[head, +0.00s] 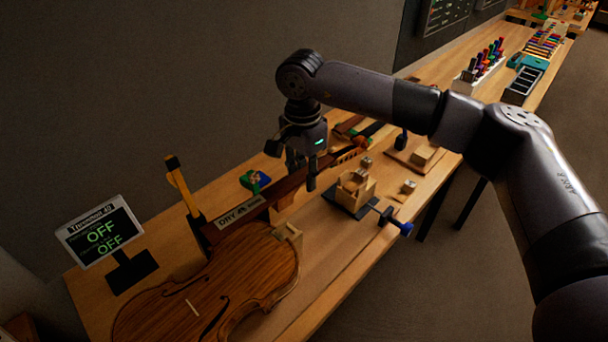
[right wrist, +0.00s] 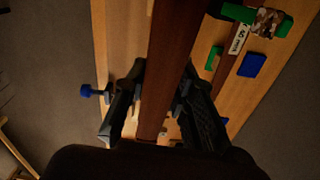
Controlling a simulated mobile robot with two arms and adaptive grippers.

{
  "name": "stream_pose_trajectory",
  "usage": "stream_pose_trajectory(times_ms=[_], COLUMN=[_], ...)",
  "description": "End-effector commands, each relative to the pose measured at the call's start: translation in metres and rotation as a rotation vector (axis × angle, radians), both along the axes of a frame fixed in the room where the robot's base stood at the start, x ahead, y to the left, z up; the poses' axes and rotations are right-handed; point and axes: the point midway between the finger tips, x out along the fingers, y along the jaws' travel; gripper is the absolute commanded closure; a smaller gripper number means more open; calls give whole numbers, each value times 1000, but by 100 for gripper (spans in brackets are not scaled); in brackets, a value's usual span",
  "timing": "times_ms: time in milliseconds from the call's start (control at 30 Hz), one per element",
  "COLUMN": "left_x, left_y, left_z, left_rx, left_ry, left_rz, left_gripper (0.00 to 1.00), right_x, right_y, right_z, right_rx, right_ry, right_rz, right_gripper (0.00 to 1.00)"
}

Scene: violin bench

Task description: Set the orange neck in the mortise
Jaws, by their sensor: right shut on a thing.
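The violin body (head: 255,262) lies on the bench at the lower left of the head view. A neck with a dark fingerboard (head: 290,187) and an orange-brown scroll end (head: 349,153) slants from the body's upper edge toward the upper right. My right gripper (head: 301,172) is shut on this neck from above, with a finger on each side. In the right wrist view the dark fingerboard (right wrist: 172,50) runs between the fingers (right wrist: 163,85). A pale block (head: 289,231) sits at the body's upper end. The mortise is hidden, and I cannot tell whether the heel sits in it. My left gripper is out of view.
A display reading OFF (head: 101,236) stands at the left, beside an upright clamp-like post (head: 181,185). A "DRY 40 min" sign (head: 240,212) is near the neck. A wooden fixture with a blue-handled screw (head: 397,222) stands to the right. Green and blue pieces (head: 255,180) lie behind.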

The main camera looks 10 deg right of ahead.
Motion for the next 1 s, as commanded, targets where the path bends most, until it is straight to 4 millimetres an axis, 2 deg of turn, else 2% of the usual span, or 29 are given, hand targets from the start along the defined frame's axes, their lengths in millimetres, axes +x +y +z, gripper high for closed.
stream_pose_trajectory(times_ms=[200, 500, 1000], left_x=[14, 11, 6], left_y=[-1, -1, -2], left_z=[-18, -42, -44], left_rx=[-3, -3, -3], left_ry=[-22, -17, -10], left_rz=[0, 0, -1], left_gripper=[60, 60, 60], right_x=[0, 0, 0], right_y=[0, 0, 0], right_z=[-22, -51, -55], right_rx=[1, 1, 1], right_ry=[0, 0, 0], right_rz=[0, 0, 0], right_gripper=[100, 100, 100])
